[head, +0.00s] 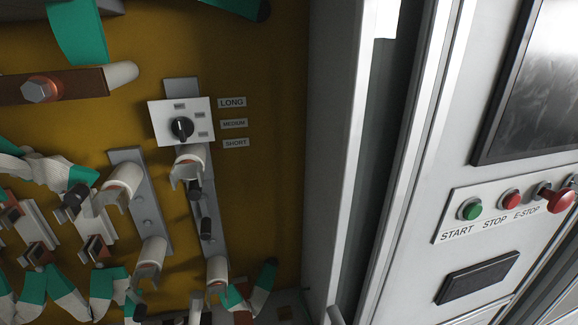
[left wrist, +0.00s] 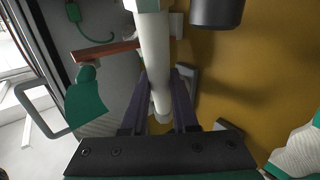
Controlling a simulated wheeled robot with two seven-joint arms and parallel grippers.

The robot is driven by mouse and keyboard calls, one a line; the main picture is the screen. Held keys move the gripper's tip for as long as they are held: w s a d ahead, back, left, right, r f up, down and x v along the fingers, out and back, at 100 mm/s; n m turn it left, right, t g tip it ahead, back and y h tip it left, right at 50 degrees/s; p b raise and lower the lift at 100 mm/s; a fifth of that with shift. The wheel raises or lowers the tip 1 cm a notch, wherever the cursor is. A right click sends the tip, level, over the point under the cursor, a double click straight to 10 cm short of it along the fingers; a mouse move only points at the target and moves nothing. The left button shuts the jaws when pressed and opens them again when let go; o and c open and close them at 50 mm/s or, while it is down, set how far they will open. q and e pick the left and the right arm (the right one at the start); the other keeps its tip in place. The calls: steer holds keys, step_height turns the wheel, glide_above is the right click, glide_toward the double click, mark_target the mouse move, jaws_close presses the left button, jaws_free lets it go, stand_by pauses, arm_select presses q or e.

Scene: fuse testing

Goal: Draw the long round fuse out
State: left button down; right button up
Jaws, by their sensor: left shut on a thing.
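In the left wrist view a long, round, off-white fuse (left wrist: 156,50) runs down from the top edge. Its lower end lies between the two dark fingers of my left gripper (left wrist: 162,78), which is shut on it. A brighter white collar (left wrist: 146,5) sits around the fuse at the top edge; I cannot tell whether it is a clip. The head view does not show my left gripper or this fuse clearly. There, pairs of white clips (head: 189,163) on grey strips look empty. My right gripper is in neither view.
A selector switch (head: 181,127) has LONG, MEDIUM and SHORT labels beside it. Teal-and-white sleeved parts (head: 62,293) crowd the left of the yellow panel. START (head: 471,209), STOP and E-STOP buttons are on the right cabinet. A dark cylinder (left wrist: 217,12) is close right of the fuse.

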arm_select(q)
steer(key=s, duration=0.1)
steer(key=s+p, duration=0.1)
steer(key=s, duration=0.1)
steer(key=s+d+p, duration=0.1)
steer(key=shift+s+f, duration=0.25)
steer(key=shift+s, duration=0.05)
steer(key=shift+s, duration=0.1)
stand_by(0.5)
